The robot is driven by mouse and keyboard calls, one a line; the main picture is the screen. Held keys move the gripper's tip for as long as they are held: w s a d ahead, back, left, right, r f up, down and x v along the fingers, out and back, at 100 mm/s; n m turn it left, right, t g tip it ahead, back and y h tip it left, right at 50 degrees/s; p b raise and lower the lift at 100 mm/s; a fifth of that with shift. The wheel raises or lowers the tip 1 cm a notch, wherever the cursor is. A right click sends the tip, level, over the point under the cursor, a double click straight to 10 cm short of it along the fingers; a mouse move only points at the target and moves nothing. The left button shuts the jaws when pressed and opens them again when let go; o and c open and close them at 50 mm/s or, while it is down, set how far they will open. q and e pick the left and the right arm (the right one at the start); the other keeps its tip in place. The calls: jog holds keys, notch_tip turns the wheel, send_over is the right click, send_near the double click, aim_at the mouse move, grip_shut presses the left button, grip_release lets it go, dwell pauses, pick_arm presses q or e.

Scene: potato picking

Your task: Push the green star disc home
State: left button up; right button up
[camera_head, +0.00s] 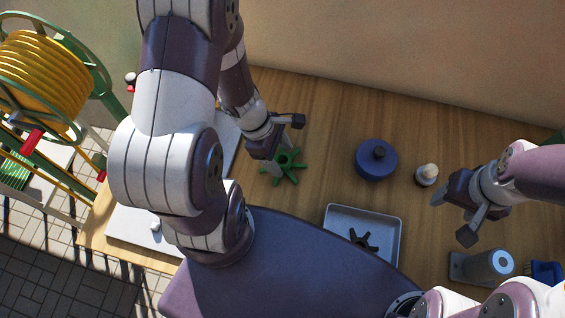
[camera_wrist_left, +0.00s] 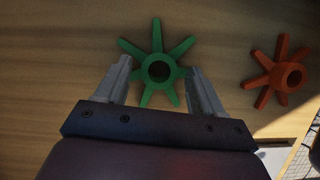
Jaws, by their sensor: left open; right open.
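The green star disc (camera_head: 289,168) lies on the wooden table, with several arms around a raised hub that has a hole. It also shows in the left wrist view (camera_wrist_left: 158,48). My left gripper (camera_head: 284,150) is open just over it; in the left wrist view its fingers (camera_wrist_left: 159,72) stand on either side of the hub. I see no clear grip on the disc, and cannot tell whether the fingers touch it. My right gripper (camera_head: 455,218) is open and empty over the right side of the table.
A red star disc (camera_wrist_left: 279,76) lies right of the green one in the left wrist view. A grey tray (camera_head: 391,222) holds a dark star. A blue lidded pot (camera_head: 376,161) and a small pale-topped knob (camera_head: 427,174) stand right of the green disc. White boards (camera_head: 130,228) lie at left, partly behind my arm.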

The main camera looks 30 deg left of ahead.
pick_arm(q)
jog(key=shift+w+d+f, duration=0.1)
jog(key=shift+f, duration=0.2)
jog(key=c, duration=1.3)
jog(key=shift+o, duration=0.2)
jog(key=shift+r, duration=0.15)
